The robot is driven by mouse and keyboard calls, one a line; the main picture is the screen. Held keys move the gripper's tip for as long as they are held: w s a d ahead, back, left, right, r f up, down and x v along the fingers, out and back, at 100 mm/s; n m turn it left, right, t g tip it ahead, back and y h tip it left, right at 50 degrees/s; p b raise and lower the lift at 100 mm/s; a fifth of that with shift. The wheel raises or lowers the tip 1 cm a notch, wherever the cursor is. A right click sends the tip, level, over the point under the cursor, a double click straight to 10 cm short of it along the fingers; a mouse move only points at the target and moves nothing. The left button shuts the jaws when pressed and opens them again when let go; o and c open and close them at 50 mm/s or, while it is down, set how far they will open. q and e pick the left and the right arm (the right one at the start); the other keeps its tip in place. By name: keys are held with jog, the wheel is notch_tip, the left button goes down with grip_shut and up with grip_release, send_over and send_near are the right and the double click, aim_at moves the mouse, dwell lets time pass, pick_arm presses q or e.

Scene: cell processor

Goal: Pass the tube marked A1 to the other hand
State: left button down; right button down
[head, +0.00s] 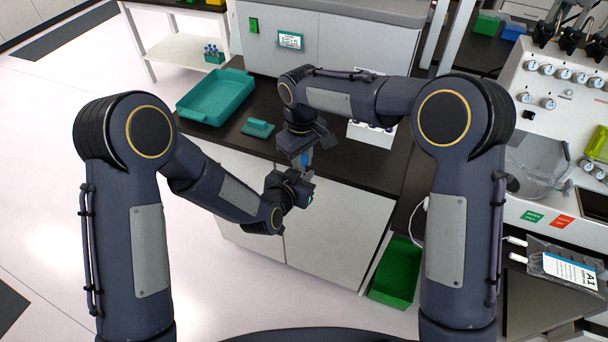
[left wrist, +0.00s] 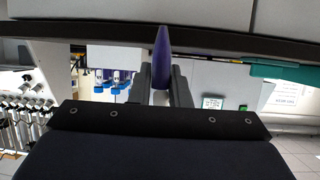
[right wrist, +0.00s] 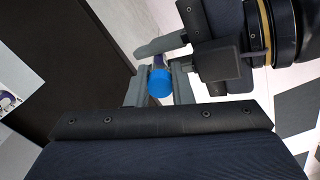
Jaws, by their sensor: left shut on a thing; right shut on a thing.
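The tube (head: 305,159) shows as a small blue piece between my two grippers, over the front edge of the black bench. In the left wrist view its purple pointed end (left wrist: 162,45) stands up from between the fingers of my left gripper (left wrist: 162,92). In the right wrist view its blue cap (right wrist: 160,83) sits between the fingers of my right gripper (right wrist: 158,92). Both grippers are shut on the same tube, the right from above and the left from below. No marking on the tube is readable. Most of its body is hidden by the fingers.
A teal tray (head: 215,97) and a small teal block (head: 258,128) lie on the bench at left. A white rack (head: 372,135) is partly hidden behind my right arm. A green bin (head: 396,272) stands below right. A pouch labelled A1 (head: 570,270) lies at far right.

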jog(key=c, duration=1.2)
grip_release()
jog(key=shift+a, duration=0.2)
jog(key=shift+r, duration=0.15)
notch_tip(320, 180, up, 12)
jog(key=s+d+r+m+t+y, duration=0.1)
jog(key=s+d+r+m, duration=0.15)
jog(key=s+d, duration=0.45)
jog(key=s+d+f+m+t+y, duration=0.25)
jog(key=s+d+m, duration=0.25)
jog(key=s+d, duration=0.85)
jog(key=s+f, duration=0.1)
jog(key=s, duration=0.2)
jog(key=s+a+f+m+t, duration=0.1)
jog(key=s, duration=0.1)
jog(key=s+a+f+m+t, duration=0.1)
jog(key=s+f, duration=0.1)
jog(key=s, duration=0.1)
jog(key=shift+s+a+f, duration=0.1)
jog(key=shift+s+a, duration=0.1)
jog(key=shift+s, duration=0.15)
